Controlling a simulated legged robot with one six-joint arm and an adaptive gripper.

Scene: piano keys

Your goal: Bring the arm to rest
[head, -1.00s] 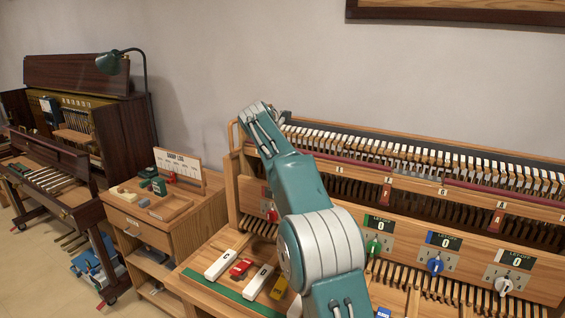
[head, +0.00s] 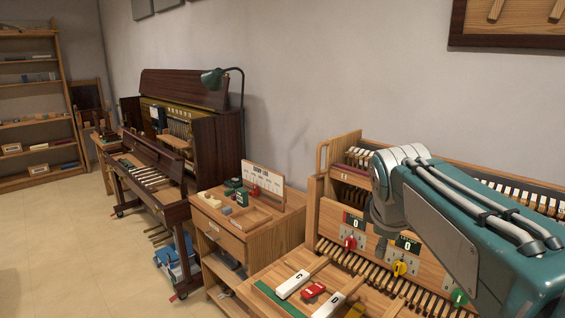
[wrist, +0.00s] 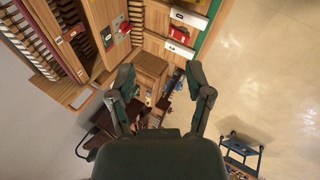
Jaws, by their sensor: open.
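My arm (head: 455,225) fills the right side of the head view, folded in front of the wooden key-action bench (head: 320,205). My gripper is out of sight in the head view. In the wrist view my gripper (wrist: 160,82) has its two dark fingers spread apart with nothing between them. The bench with its red knob shows at the upper left of the wrist view, beyond the fingers. A white key block (head: 292,285) and a red block (head: 313,291) lie on the bench's front shelf; they also show at the top of the wrist view.
A small wooden cabinet (head: 250,240) with a card stand stands left of the bench. Shelves (head: 35,100) stand at the far left. The floor (head: 60,240) at the left is clear.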

